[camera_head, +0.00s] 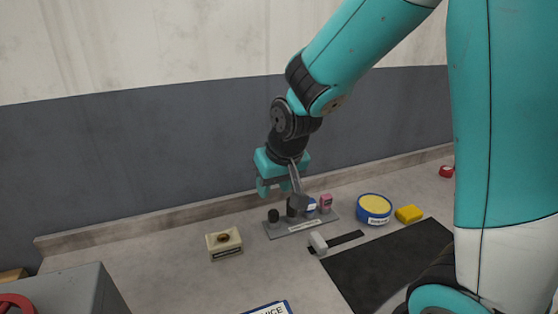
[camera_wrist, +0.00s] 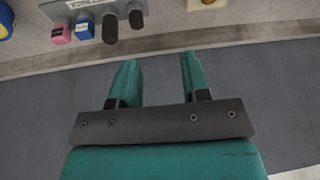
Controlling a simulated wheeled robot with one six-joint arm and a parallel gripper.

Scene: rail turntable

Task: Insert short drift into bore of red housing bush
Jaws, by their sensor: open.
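A grey rack plate (camera_head: 290,229) on the bench carries two dark upright pegs. The shorter peg (camera_head: 273,216) stands at the left end, also in the wrist view (camera_wrist: 136,18); it looks like the short drift. The taller peg (camera_head: 293,207) is beside it. A pink-red block (camera_head: 326,201), likely the red housing bush, stands at the right end, also in the wrist view (camera_wrist: 60,34); its bore is not clear. A blue block (camera_wrist: 85,28) stands between. My gripper (camera_wrist: 157,66) is open and empty, on the wall side of the rack, apart from the pegs.
Right of the rack are a blue-rimmed yellow tub (camera_head: 374,208) and a yellow block (camera_head: 408,214). A cream box (camera_head: 223,242) sits left. In front are a pale block (camera_head: 318,243) on a dark strip and a black mat (camera_head: 385,265). The wall rises close behind.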

